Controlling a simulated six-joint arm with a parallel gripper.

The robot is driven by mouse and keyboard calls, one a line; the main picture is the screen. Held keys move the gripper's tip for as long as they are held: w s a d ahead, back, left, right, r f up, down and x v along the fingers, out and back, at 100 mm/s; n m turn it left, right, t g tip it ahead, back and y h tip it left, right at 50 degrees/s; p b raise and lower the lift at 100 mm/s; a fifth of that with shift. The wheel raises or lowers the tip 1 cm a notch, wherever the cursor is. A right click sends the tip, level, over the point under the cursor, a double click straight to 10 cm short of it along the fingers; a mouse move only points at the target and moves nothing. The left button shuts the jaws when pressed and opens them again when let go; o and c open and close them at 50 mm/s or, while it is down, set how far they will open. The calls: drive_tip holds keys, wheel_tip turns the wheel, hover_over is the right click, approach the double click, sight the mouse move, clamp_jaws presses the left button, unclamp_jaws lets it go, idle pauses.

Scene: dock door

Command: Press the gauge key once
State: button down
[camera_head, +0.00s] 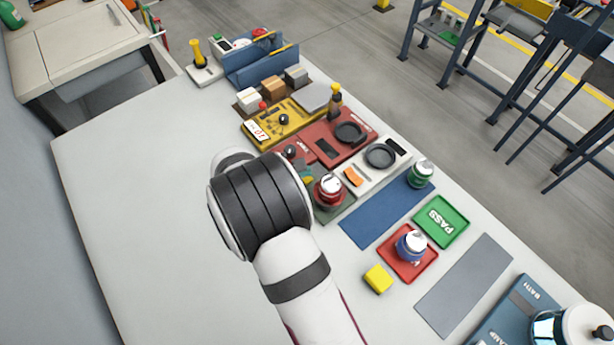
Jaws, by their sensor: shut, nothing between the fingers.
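A yellow panel (300,122) at the upper middle of the table bears a small white display (257,130) with dark digits, a black knob (284,119) and a red-tipped lever (263,106). A red panel (322,146) beside it has a dark window, a black round dish (350,132) and a black knob (290,152). A white device (398,158) has a black dish, a dark display and an orange key (353,177). I cannot tell which control is the gauge key.
A green can (421,173), a blue can (411,244) on a red tray, a green PASS tray (441,221) and a yellow block (378,279) are at right. The table's left side (140,200) is clear.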

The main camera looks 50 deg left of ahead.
drive_tip(key=shift+f, duration=0.1)
drive_tip(key=shift+f, duration=0.35)
drive_tip(key=shift+f, duration=0.45)
idle(0.7)
drive_tip(key=shift+r, duration=0.9)
drive_tip(key=shift+r, duration=2.5)
